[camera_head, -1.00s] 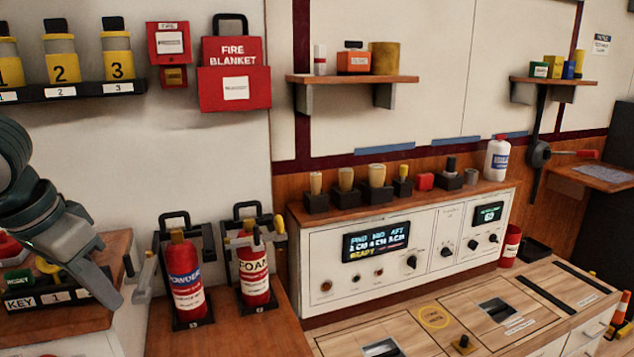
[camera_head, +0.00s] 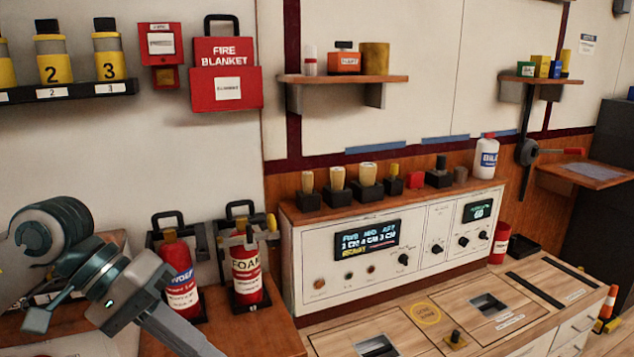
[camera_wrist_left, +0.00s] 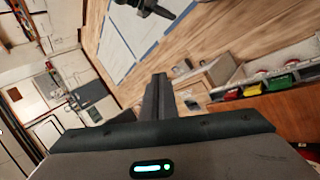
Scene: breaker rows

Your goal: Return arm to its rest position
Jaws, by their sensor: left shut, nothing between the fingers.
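My left arm (camera_head: 115,285) comes in from the left in the head view, in front of the workbench and the extinguishers. Its far end runs down out of the bottom edge. In the left wrist view my left gripper (camera_wrist_left: 158,80) shows its two dark fingers together, with nothing between them. It points over the wooden floor and is apart from any object. My right gripper does not show in either view.
A red foam extinguisher (camera_head: 247,270) and another red extinguisher (camera_head: 180,280) stand on the left bench behind my arm. The control panel (camera_head: 425,245) and hatched counter (camera_head: 480,310) lie to the right. In the wrist view, open wooden floor (camera_wrist_left: 205,45) shows beyond the fingers.

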